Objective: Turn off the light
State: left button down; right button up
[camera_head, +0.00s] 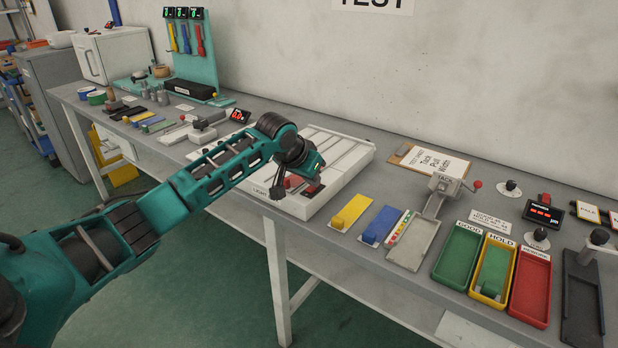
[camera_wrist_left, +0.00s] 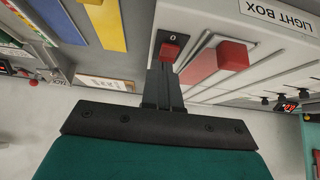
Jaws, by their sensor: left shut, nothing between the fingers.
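The white light box (camera_head: 352,158) stands on the bench in the middle of the head view. Its label "LIGHT BOX" shows in the left wrist view (camera_wrist_left: 280,14). A red rocker switch on a black plate sits near its front corner, seen in the left wrist view (camera_wrist_left: 170,48). My left gripper (camera_wrist_left: 167,66) is shut and empty, its fingertips right at the switch's near edge; I cannot tell whether they touch. In the head view the left gripper (camera_head: 300,187) is over the box's front. Whether the panels are lit is unclear. My right gripper is out of view.
A red block (camera_wrist_left: 232,55) sits on the box beside the switch. Yellow (camera_head: 351,211) and blue (camera_head: 382,226) strips lie right of the box. Green (camera_head: 458,256), yellow-rimmed and red (camera_head: 531,286) trays stand farther right. A clipboard (camera_head: 430,161) lies behind.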

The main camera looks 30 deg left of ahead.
aim_at(310, 191)
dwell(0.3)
pick_arm(q)
jog(key=shift+r+p, duration=0.3)
jog(key=shift+r, duration=0.1)
jog(key=r, duration=0.3)
jog(key=shift+s+r+p, duration=0.25)
jog(key=shift+r+p, duration=0.05)
jog(key=shift+r, duration=0.1)
jog(key=s+f+v, duration=0.1)
jog(key=v, duration=0.8)
jog(key=shift+s, duration=0.2)
jog(key=shift+a, duration=0.1)
